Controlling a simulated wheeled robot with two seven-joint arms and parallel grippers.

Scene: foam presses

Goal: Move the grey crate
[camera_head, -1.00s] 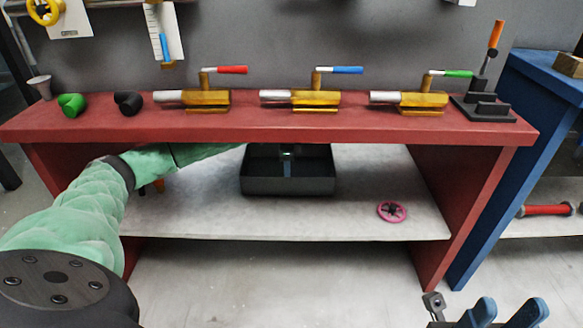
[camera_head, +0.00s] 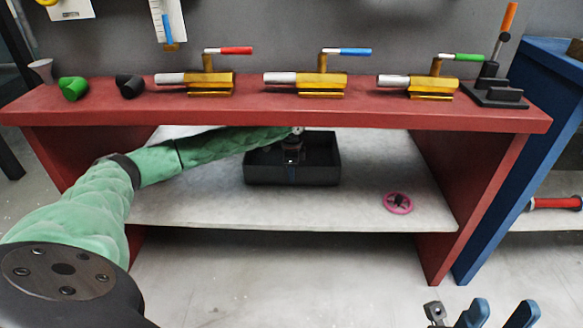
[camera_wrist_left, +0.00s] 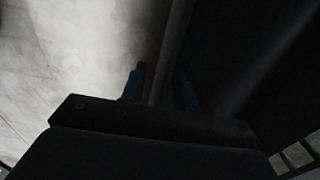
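The grey crate (camera_head: 320,177), a dark open-topped box, stands on the pale shelf under the red bench. My left gripper (camera_head: 291,172) points down at the crate's near wall. In the left wrist view its two dark blue fingers (camera_wrist_left: 160,88) are apart, one on each side of the crate wall (camera_wrist_left: 172,50). A small gap seems to show beside the left finger, so it looks open around the wall. The dark picture hides the contact. My right gripper (camera_head: 498,314) is at the bottom right edge, its blue fingers apart and nothing between them.
The red bench top (camera_head: 400,118) overhangs the shelf (camera_head: 200,212) and my left forearm. A pink handwheel (camera_head: 398,203) lies on the shelf right of the crate. Several brass valves stand on the bench. A blue bench (camera_head: 495,225) is at right. The shelf front is clear.

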